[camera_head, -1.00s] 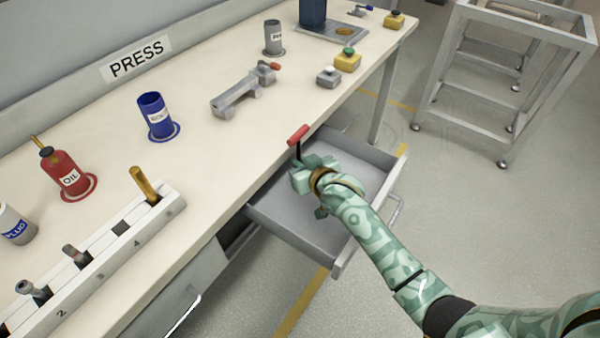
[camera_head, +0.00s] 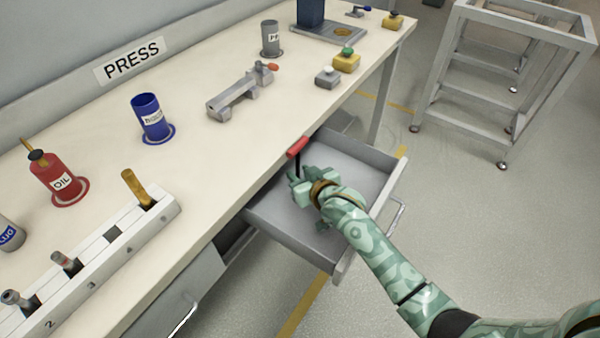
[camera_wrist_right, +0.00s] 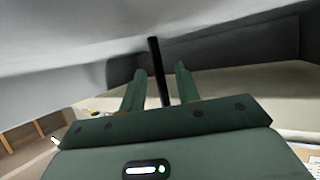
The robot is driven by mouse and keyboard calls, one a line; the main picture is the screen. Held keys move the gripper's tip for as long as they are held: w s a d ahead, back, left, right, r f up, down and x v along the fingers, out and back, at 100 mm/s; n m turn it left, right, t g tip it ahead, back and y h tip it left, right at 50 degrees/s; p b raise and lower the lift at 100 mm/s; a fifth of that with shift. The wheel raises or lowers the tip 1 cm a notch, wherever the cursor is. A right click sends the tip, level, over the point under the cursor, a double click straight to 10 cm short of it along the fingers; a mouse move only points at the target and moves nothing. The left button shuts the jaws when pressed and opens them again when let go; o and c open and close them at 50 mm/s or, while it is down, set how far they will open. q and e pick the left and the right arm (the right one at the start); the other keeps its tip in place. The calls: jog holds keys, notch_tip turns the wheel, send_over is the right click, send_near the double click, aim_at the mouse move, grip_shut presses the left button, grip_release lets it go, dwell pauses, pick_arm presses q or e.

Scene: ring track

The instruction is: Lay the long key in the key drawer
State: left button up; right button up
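The long key (camera_head: 297,147) has a red handle and a thin black shaft. It stands roughly upright in my right gripper (camera_head: 303,184), handle up; its lower end is hidden in the head view. In the right wrist view the black shaft (camera_wrist_right: 156,66) runs between the two green fingers (camera_wrist_right: 160,80), with narrow gaps showing beside it. The key drawer (camera_head: 278,222) is pulled out from the bench, grey and open-topped. My right gripper is over its bench-side part; the visible floor looks bare. My left gripper is not in view.
The bench top (camera_head: 205,165) borders the drawer on the left. On it stand a blue cup (camera_head: 148,108), a grey fixture (camera_head: 235,98), a red oil bottle (camera_head: 55,178) and a white numbered rack (camera_head: 95,265). A metal frame stand (camera_head: 500,80) is at the right, with free floor between.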

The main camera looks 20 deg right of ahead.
jog(key=p+v, duration=0.1)
jog(key=v, duration=0.1)
jog(key=p+v, duration=0.1)
jog(key=v, duration=0.1)
jog(key=p+v, duration=0.1)
jog(key=v, duration=0.1)
jog(key=shift+s+r, duration=0.1)
jog(key=shift+r, duration=0.3)
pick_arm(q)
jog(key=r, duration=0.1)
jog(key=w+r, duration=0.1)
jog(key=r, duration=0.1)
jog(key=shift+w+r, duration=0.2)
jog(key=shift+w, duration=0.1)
pick_arm(e)
jog(key=shift+s, duration=0.35)
